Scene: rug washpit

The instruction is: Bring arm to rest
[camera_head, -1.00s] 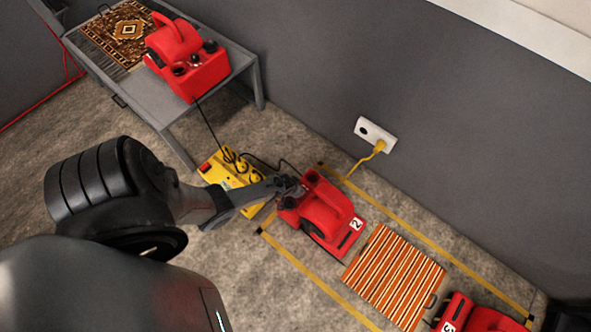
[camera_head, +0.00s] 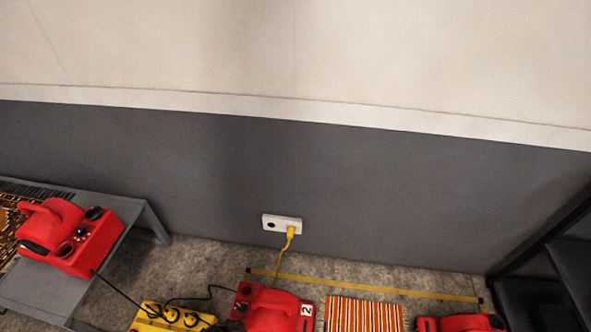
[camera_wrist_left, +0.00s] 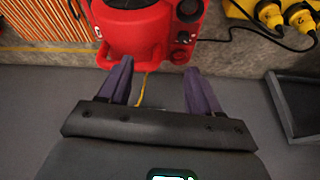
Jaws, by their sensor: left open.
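My left gripper (camera_wrist_left: 155,85) shows in the left wrist view with its two fingers spread and nothing between them. A red machine (camera_wrist_left: 150,30) is just beyond the fingertips; whether they touch it cannot be told. My arms are out of the head view. There, the red machine marked 2 (camera_head: 270,308) is at the bottom edge, partly cut off. My right gripper is in neither view.
A grey table (camera_head: 150,222) at left bears another red machine (camera_head: 75,238) and a patterned rug (camera_head: 10,225). A yellow power strip (camera_head: 160,318), a striped rug (camera_head: 362,315) and a third red machine (camera_head: 462,323) lie low. A wall socket (camera_head: 282,223) holds a yellow plug. A dark rack (camera_head: 545,270) stands right.

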